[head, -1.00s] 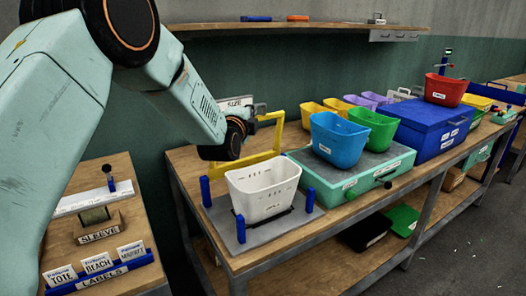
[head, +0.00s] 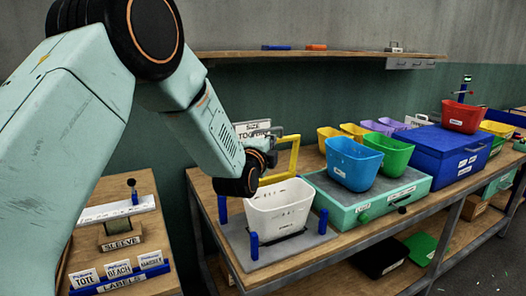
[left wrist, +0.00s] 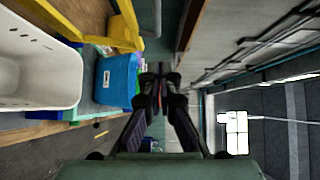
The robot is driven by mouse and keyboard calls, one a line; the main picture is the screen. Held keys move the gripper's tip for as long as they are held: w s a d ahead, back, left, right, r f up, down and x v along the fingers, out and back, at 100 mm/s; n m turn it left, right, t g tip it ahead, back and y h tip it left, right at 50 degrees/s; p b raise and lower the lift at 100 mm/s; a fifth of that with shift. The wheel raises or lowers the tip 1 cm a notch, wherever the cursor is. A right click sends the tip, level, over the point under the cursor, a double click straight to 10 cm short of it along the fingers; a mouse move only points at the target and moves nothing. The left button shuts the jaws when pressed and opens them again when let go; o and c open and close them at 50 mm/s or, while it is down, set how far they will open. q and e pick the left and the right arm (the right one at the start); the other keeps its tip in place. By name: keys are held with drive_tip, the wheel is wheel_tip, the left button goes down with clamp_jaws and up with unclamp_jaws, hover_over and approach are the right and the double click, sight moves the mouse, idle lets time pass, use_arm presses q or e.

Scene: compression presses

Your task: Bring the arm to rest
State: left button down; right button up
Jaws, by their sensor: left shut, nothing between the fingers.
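My left arm comes in from the left in the head view. Its gripper (left wrist: 160,72) shows in the left wrist view with its fingertips together and nothing between them. In the head view the gripper is mostly hidden behind its own wrist, near the yellow frame (head: 292,157). The wrist is above and behind the white bin (head: 279,208), which stands upright on a grey plate (head: 262,250) with blue posts. The white bin also shows at the left of the left wrist view (left wrist: 35,65), apart from the fingers. My right gripper is not in view.
Blue (head: 352,165) and green (head: 390,152) bins stand on a teal press base (head: 345,207). A blue box (head: 445,150) carries a red bin (head: 462,116). A label holder (head: 122,281) sits on the left table. A wall shelf (head: 300,55) runs behind.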

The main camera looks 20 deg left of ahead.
use_arm(q)
drive_tip(key=s, duration=0.6)
drive_tip(key=s+d+f+n+g+h+b, duration=0.15)
drive_tip(key=s+f+n+g, duration=0.5)
drive_tip(key=f, duration=0.75)
drive_tip(key=s+d+f+n+g, duration=0.3)
drive_tip(key=s+f+n, duration=0.55)
drive_tip(key=f, duration=0.45)
drive_tip(key=s+f+g+b, duration=0.1)
drive_tip(key=s+f+g, duration=0.1)
drive_tip(key=s+f, duration=0.4)
drive_tip(key=s+d+f+n+g+b, duration=0.1)
drive_tip(key=s+f+g, duration=0.2)
drive_tip(key=s, duration=1.1)
drive_tip(key=s+f+n+g+b, duration=0.1)
drive_tip(key=s+f+g, duration=0.2)
drive_tip(key=s+f, duration=0.6)
drive_tip(key=shift+s+d, duration=0.3)
drive_tip(key=shift+s, duration=0.2)
drive_tip(key=shift+w, duration=0.1)
